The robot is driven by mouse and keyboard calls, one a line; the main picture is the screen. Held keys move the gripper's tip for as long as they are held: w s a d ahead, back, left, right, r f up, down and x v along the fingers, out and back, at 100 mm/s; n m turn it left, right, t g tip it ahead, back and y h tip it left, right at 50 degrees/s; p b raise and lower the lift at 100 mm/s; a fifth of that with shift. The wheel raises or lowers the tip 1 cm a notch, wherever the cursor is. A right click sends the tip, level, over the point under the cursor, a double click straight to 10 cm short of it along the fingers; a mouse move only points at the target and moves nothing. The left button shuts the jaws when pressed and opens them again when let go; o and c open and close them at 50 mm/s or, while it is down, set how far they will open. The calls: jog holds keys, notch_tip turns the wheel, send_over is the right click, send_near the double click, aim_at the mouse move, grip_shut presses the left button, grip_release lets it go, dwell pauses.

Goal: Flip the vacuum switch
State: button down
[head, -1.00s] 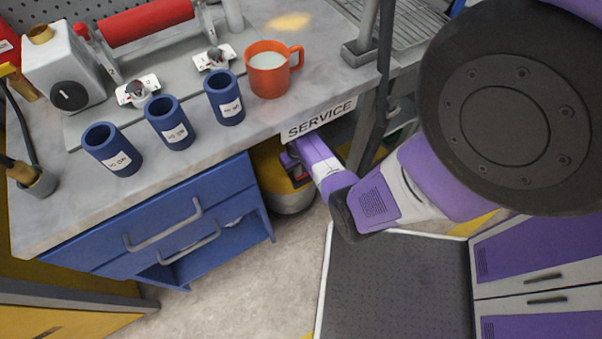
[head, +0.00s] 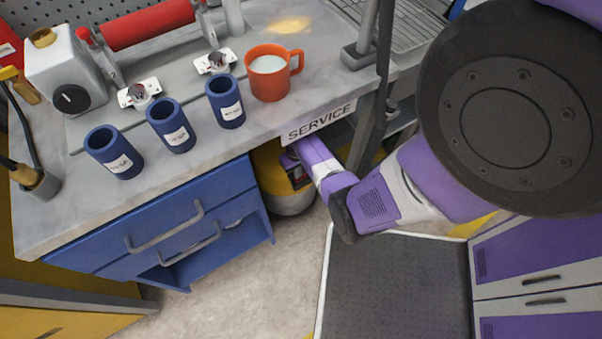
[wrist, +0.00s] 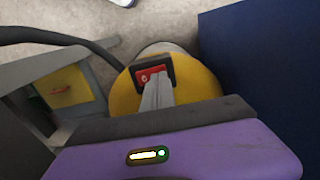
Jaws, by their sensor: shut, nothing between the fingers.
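The yellow vacuum (head: 275,178) stands on the floor under the bench, right of the blue drawers, partly hidden by the bench and my arm. In the wrist view the vacuum (wrist: 208,82) lies straight ahead. Its red rocker switch (wrist: 149,73) sits in a black housing on the yellow top. My gripper (wrist: 157,80) is shut and empty, its grey fingertips overlapping the lower right part of the switch. I cannot tell whether they touch it. In the head view my arm reaches under the bench, and the fingertips are not clear there.
A blue cabinet wall (wrist: 265,75) is close on the right in the wrist view. A black hose (wrist: 45,35) runs at the left. The bench edge with the SERVICE sign (head: 318,122) is above my arm. An orange mug (head: 270,73) and blue cups (head: 171,125) stand on the bench.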

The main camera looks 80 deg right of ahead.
notch_tip(320, 180, up, 6)
jog(key=p, duration=0.5)
jog(key=shift+f, duration=0.15)
jog(key=shift+a+f, duration=0.1)
dwell(0.4)
jog(key=s+a+r+n+t+h, duration=0.1)
jog(key=a+r+n+t+h, duration=0.15)
jog(key=a+r, duration=0.4)
jog(key=s+a+r+n+t+h, duration=0.1)
jog(key=a+r+n+t+h, duration=0.2)
jog(key=a, duration=0.7)
jog(key=s+a+r+n+t+y, duration=0.1)
jog(key=a+r+t, duration=0.2)
jog(key=r, duration=0.7)
jog(key=s+a+r+n+t+y, duration=0.1)
jog(key=a+r+n+t+y, duration=0.1)
jog(key=a+r, duration=0.5)
jog(key=s+a+r+n+t+y, duration=0.1)
jog(key=a+r+t, duration=0.3)
jog(key=r, duration=1.1)
jog(key=shift+s+a+r+y, duration=0.2)
jog(key=shift+a+y, duration=0.45)
jog(key=shift+y, duration=0.1)
jog(key=shift+d+n, duration=0.1)
jog(key=shift+n, duration=0.15)
